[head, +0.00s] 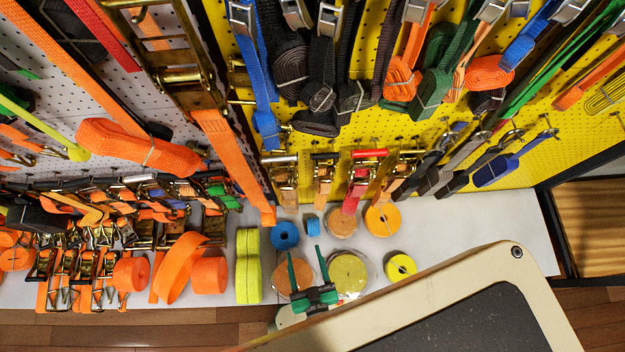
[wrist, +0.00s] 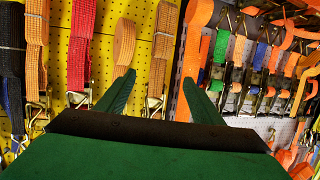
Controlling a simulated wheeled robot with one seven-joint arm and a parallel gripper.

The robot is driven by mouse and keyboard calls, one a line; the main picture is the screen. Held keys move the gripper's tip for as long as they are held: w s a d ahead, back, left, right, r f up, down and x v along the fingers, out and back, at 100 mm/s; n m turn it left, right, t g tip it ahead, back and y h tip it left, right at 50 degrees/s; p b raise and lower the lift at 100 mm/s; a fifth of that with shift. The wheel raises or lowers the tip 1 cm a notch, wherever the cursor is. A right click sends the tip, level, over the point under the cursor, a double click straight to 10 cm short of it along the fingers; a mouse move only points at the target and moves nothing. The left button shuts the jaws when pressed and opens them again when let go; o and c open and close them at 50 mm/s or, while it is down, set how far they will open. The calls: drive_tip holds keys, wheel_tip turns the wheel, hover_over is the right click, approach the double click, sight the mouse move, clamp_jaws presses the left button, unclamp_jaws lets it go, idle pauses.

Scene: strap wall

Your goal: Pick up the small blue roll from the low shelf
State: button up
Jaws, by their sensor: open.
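A small blue roll (head: 312,226) stands on the white low shelf (head: 520,225). A wider blue roll (head: 285,235) with a dark centre sits just left of it. My gripper (head: 306,252) is open and empty, its green fingers pointing toward the wall on the near side of the two blue rolls. In the head view the fingers appear just below the small roll; I cannot tell their height above the shelf. In the wrist view the open fingers (wrist: 158,77) face hanging straps, and neither blue roll shows there.
A yellow roll in wrap (head: 348,274), an orange roll (head: 382,219) and a yellow-green roll (head: 401,267) lie nearby. Yellow-green stacked webbing (head: 248,265) stands to the left. Buckled straps (head: 355,175) hang low over the shelf's back. Bare shelf lies to the right.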

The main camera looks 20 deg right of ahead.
sight(314, 226)
drive_tip(key=w+d+f+m+g+h, duration=0.1)
drive_tip(key=d+f, duration=0.1)
drive_tip(key=f, duration=0.8)
drive_tip(key=w+d+f+m+g+h, duration=0.1)
drive_tip(key=w+d+f, duration=0.15)
drive_tip(key=f, duration=0.85)
drive_tip(key=shift+s+d+f+x, duration=0.1)
drive_tip(key=shift+d+f+x, duration=0.05)
drive_tip(key=shift+x, duration=2.4)
drive_tip(key=shift+s+d+f+x, duration=0.1)
drive_tip(key=shift+x, duration=2.5)
drive_tip(key=c, duration=1.2)
